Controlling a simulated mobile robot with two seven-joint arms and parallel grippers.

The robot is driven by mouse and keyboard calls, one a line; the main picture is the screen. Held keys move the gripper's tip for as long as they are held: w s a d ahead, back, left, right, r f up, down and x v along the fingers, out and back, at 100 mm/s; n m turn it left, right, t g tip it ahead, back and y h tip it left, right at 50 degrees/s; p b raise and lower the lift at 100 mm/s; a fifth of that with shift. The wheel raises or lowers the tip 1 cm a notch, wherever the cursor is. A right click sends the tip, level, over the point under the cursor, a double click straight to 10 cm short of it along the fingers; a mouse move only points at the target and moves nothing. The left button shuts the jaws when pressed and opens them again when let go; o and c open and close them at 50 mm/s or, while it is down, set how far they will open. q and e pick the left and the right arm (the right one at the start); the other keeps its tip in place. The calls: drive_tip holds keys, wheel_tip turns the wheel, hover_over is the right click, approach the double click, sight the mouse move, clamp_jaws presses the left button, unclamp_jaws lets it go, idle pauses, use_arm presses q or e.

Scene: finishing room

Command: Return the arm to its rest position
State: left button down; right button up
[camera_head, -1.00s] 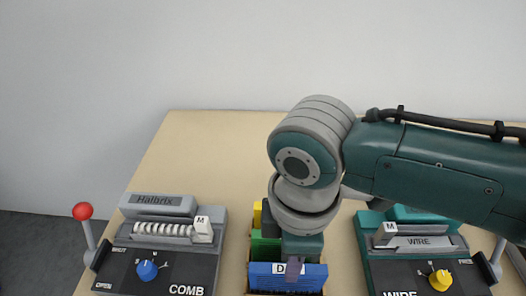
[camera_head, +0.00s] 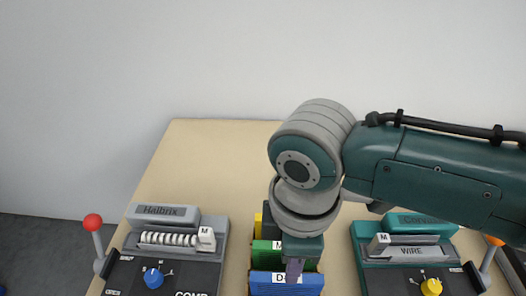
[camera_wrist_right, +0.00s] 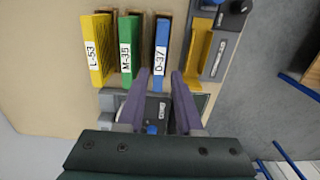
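My right arm (camera_head: 430,175) reaches in from the right in the head view, bent down at the grey wrist joint. In the right wrist view the two purple fingers of this gripper (camera_wrist_right: 161,75) stand apart, with nothing clearly held. The blue binder (camera_wrist_right: 161,45), labelled D-37, lies just beyond and between the fingertips in that view. My left gripper is not in view.
A green binder (camera_wrist_right: 130,45) and a yellow binder (camera_wrist_right: 97,50) stand beside the blue one. The grey comb machine (camera_head: 180,250) is left of the binders and the teal wire machine (camera_head: 405,250) right, both with levers. The table (camera_head: 190,150) behind is bare up to the wall.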

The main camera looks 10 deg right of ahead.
idle(0.3)
drive_tip(key=s+a+r+m+y, duration=0.3)
drive_tip(key=s+a+m, duration=0.1)
drive_tip(key=s+a, duration=0.15)
drive_tip(key=s+d+r+m+t+h, duration=0.1)
drive_tip(key=s+d+r+m+t, duration=0.2)
drive_tip(key=d, duration=0.4)
drive_tip(key=s+d+r+m+t+h, duration=0.1)
drive_tip(key=s+d+r+m+h, duration=0.1)
drive_tip(key=s+d+r+m, duration=0.35)
wheel_tip(320, 180, up, 29)
drive_tip(key=w+d+p, duration=0.1)
drive_tip(key=d+p, duration=0.1)
drive_tip(key=p, duration=2.8)
drive_tip(key=shift+w+p, duration=0.35)
drive_tip(key=shift+w, duration=0.05)
drive_tip(key=shift+d+r, duration=0.1)
